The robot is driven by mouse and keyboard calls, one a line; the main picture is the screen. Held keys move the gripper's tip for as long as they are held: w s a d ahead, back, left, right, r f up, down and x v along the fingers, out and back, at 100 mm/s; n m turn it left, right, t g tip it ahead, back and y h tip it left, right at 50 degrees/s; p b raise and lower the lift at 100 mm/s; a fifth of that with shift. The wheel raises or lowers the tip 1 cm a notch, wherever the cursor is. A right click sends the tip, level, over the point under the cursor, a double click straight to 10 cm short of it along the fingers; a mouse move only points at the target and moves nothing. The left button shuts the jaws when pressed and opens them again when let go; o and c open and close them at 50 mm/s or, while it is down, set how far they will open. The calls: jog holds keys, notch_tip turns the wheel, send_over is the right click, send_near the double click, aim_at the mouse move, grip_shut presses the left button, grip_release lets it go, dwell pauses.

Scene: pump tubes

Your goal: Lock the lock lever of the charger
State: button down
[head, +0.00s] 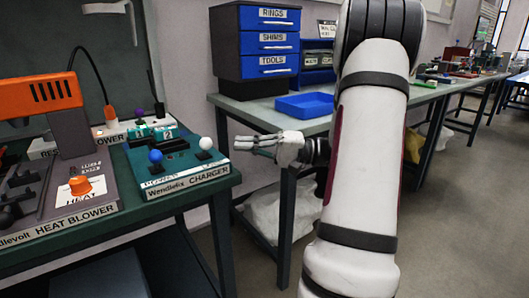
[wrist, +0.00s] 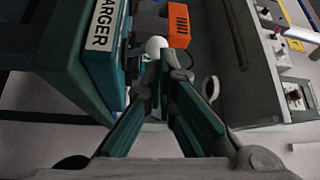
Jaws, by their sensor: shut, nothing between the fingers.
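The charger (head: 188,186) is a teal box at the right end of the left bench, with its name on the front. It carries a blue ball-topped lever (head: 155,156) and a white ball-topped lever (head: 205,143). I cannot read which one is marked as the lock. My gripper (head: 240,145) is shut and empty, just right of the charger, pointing left towards the white ball. In the wrist view, the charger (wrist: 103,25) is at upper left. The white ball (wrist: 156,45) shows just beyond my fingertips (wrist: 160,75); contact cannot be told.
Two teal numbered blocks (head: 163,132) sit at the charger's back. An orange and grey heat blower (head: 80,187) stands to its left. A second bench (head: 330,122) behind my arm holds a blue drawer unit (head: 268,45) and a blue tray (head: 305,104).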

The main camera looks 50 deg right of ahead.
aim_at(206, 147)
jog(key=shift+b+x, duration=0.6)
jog(key=shift+x, duration=1.85)
jog(key=shift+r, duration=0.1)
jog(key=shift+w+r+m+p, duration=0.1)
jog(key=shift+m+p, duration=0.2)
jog(key=shift+p, duration=0.3)
jog(key=shift+w+d+r+m+g+h+p, duration=0.1)
jog(key=shift+w+r+m+g+h+p, duration=0.35)
jog(key=shift+p, duration=0.95)
jog(key=m+p, duration=0.1)
jog(key=p, duration=0.1)
jog(key=w+r+m+g+p, duration=0.1)
jog(key=p, duration=0.2)
jog(key=shift+w+d+r+m+g+h, duration=0.1)
jog(key=shift+d+m+g+h, duration=0.05)
jog(key=shift+m+g+h, duration=0.1)
jog(key=w+m+g+p, duration=0.1)
jog(key=p, duration=0.1)
jog(key=w+m+g+p, duration=0.1)
jog(key=p, duration=0.2)
jog(key=shift+d+r+h, duration=0.25)
jog(key=shift+d+h, duration=0.05)
jog(key=shift+f, duration=0.3)
jog(key=shift+r, duration=0.15)
jog(key=shift+r+p, duration=0.45)
jog(key=shift+r, duration=0.25)
